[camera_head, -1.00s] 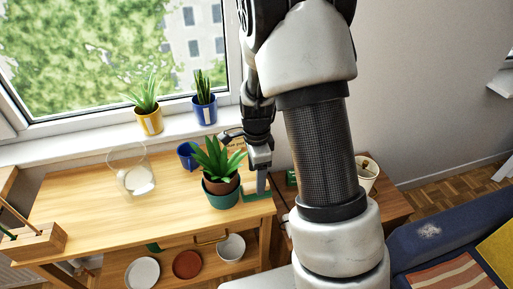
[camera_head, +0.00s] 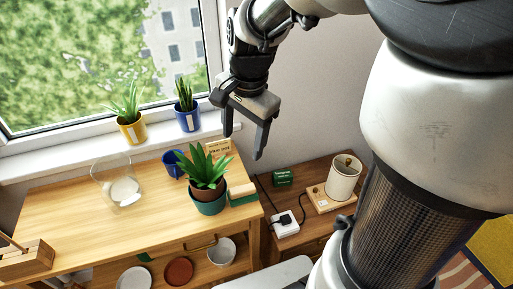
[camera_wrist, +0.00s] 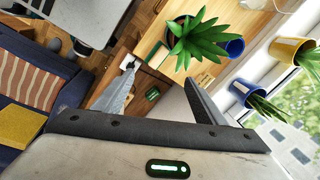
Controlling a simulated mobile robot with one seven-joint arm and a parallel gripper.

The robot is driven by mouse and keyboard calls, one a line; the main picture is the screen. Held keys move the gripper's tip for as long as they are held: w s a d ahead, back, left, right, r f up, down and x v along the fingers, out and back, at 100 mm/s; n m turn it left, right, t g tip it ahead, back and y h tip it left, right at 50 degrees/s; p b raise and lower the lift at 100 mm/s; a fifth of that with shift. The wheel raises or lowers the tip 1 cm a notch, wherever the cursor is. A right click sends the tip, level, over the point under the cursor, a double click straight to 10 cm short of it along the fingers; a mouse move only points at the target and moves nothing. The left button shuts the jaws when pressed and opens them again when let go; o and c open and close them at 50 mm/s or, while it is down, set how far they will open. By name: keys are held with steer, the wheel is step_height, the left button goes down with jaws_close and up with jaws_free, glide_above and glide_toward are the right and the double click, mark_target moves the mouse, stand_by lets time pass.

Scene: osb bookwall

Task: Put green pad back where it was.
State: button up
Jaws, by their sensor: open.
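The green pad (camera_head: 243,200) is a green strip under a pale wooden block. It rests on the right end of the wooden table (camera_head: 105,215), right beside the potted plant (camera_head: 206,185), and nothing holds it. My gripper (camera_head: 242,146) is open and empty in the air above the table's right end, clear of the pad. In the wrist view my gripper (camera_wrist: 159,73) shows its two fingers spread wide with nothing between them. The plant (camera_wrist: 197,40) is beyond the fingers there.
A small card (camera_head: 219,147) and a blue mug (camera_head: 174,163) stand behind the plant. A glass vase (camera_head: 112,180) is further left. Two potted plants line the windowsill.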

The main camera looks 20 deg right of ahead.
steer(key=s+r+n+t, duration=0.3)
steer(key=s+r+n, duration=0.4)
steer(key=s+n, duration=0.5)
steer(key=shift+s+a+r+t+h, duration=0.2)
steer(key=shift+s+t+h, duration=0.1)
steer(key=shift+s, duration=0.35)
